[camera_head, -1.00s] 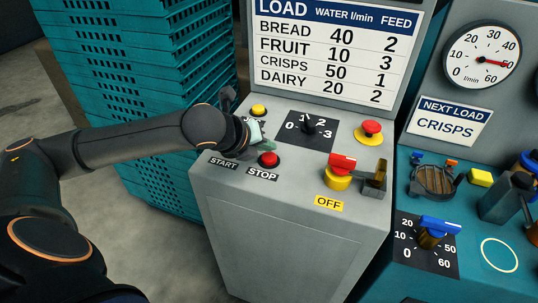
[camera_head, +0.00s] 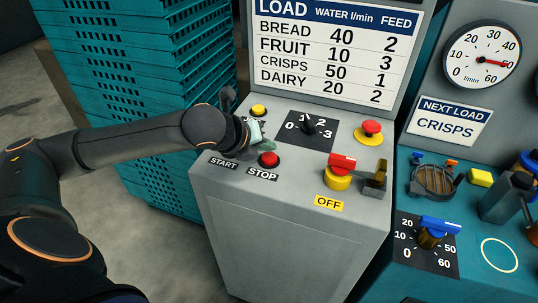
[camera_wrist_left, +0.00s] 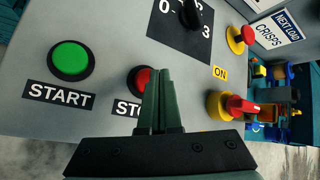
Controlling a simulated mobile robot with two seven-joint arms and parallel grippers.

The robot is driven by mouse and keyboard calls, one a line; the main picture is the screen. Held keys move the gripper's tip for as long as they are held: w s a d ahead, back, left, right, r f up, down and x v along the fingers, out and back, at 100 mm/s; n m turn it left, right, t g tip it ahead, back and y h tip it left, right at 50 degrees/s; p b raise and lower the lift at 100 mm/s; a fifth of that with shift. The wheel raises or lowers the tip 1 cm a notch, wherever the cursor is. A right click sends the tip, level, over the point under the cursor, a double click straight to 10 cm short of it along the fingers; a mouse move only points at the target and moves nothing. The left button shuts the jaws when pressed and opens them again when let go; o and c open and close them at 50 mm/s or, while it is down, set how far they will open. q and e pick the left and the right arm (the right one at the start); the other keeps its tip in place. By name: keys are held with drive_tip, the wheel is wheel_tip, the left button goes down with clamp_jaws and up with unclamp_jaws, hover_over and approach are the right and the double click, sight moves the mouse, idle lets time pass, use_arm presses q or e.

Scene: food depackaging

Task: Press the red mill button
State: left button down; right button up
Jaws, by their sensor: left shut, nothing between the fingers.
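The red button (camera_head: 268,159) above the STOP label stands on the sloped top of the grey control box, near its front edge. It also shows in the left wrist view (camera_wrist_left: 142,78), partly covered by my fingers. My left gripper (camera_head: 257,132) is shut and empty, just behind the red button in the head view. In the left wrist view its closed fingers (camera_wrist_left: 163,80) overlap the button's right side. I cannot tell whether they touch it. The green START button (camera_wrist_left: 70,58) is left of it in the wrist view and is hidden by my gripper in the head view.
A red mushroom knob on a yellow base (camera_head: 371,130) and a red-handled yellow switch (camera_head: 338,174) stand to the right. A black dial (camera_head: 310,127) and a yellow button (camera_head: 259,110) are behind. Stacked teal crates (camera_head: 150,80) stand at left.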

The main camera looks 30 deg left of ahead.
use_arm(q)
drive_tip(key=shift+f, duration=0.1)
drive_tip(key=shift+f, duration=0.3)
drive_tip(key=shift+f, duration=0.65)
idle(0.5)
idle(0.4)
drive_tip(key=shift+r+p, duration=1)
drive_tip(key=shift+p, duration=0.35)
